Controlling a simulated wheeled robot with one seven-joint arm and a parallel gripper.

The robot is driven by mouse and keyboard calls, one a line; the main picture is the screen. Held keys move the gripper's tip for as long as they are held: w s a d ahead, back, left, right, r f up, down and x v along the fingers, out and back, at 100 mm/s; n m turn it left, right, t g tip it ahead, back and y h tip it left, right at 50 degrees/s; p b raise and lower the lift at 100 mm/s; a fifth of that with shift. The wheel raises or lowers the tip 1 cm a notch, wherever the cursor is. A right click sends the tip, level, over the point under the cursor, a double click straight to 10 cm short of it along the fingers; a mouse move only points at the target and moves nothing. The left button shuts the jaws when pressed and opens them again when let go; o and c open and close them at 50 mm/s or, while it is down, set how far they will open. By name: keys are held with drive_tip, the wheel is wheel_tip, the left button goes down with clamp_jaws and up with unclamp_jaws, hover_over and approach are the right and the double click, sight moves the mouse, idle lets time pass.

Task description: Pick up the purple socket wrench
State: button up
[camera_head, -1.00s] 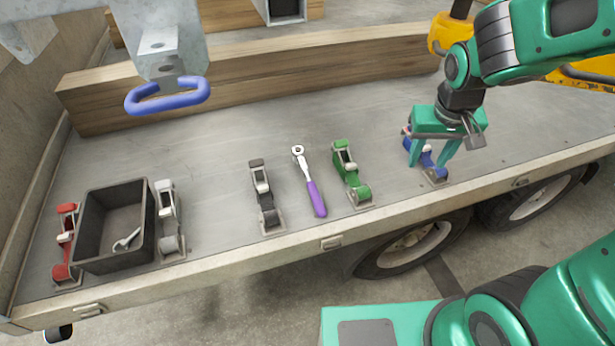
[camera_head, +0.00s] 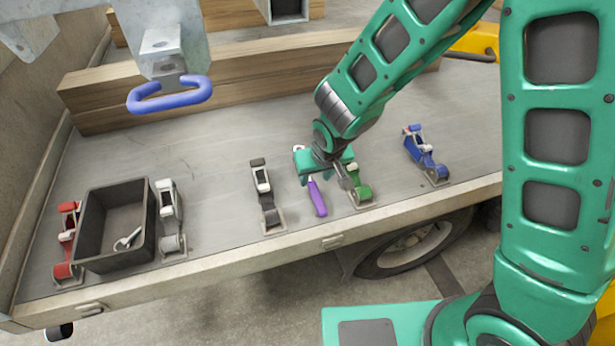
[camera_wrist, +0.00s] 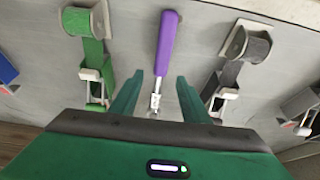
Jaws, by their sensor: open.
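The purple socket wrench (camera_head: 317,198) lies on the grey trailer bed between a grey clamp and a green clamp. Its purple handle points toward the near edge. Its metal head is mostly hidden by my gripper in the head view. My gripper (camera_head: 315,178) is above the wrench's upper part. In the wrist view, my open gripper (camera_wrist: 158,92) has one finger on each side of the wrench's metal shaft, and the purple handle (camera_wrist: 167,45) extends beyond the fingertips. The fingers appear clear of the wrench; their height above the bed is hard to tell.
A green ratchet clamp (camera_head: 360,190) is close to the gripper's right, a grey one (camera_head: 266,200) to its left, and a blue one (camera_head: 425,155) farther right. A dark bin (camera_head: 150,225) holding a small metal wrench (camera_head: 127,239) stands at left. Wooden beams (camera_head: 250,65) lie behind.

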sight(313, 184)
drive_tip(key=shift+x, duration=2.85)
drive_tip(key=shift+s, duration=0.15)
clamp_jaws()
